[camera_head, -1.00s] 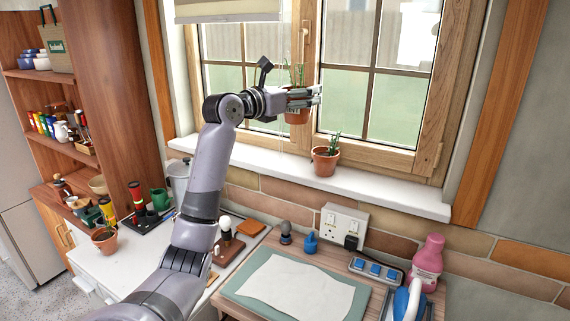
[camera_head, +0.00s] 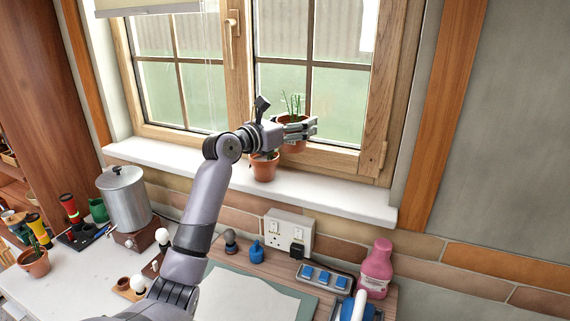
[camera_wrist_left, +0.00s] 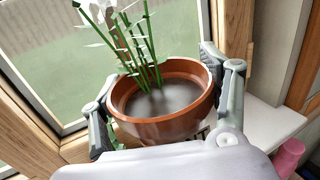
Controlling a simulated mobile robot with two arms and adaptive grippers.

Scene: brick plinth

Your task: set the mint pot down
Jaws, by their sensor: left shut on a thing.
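The mint pot is a terracotta pot (camera_head: 294,147) with thin green stems. My left gripper (camera_head: 314,127) is shut around it and holds it upright before the window, apparently a little above the sill. In the left wrist view the pot (camera_wrist_left: 165,128) sits between the two fingers (camera_wrist_left: 165,100), its dark soil, green stems and pale leaves showing. The white window sill (camera_head: 335,199) runs below it. My right gripper is not in view.
Another terracotta pot (camera_head: 264,169) stands on the sill just left of the held pot, partly behind my arm. The sill to the right is clear. The window frame (camera_head: 376,130) is close behind. A pink bottle (camera_head: 376,268) and a power strip (camera_head: 322,278) are below.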

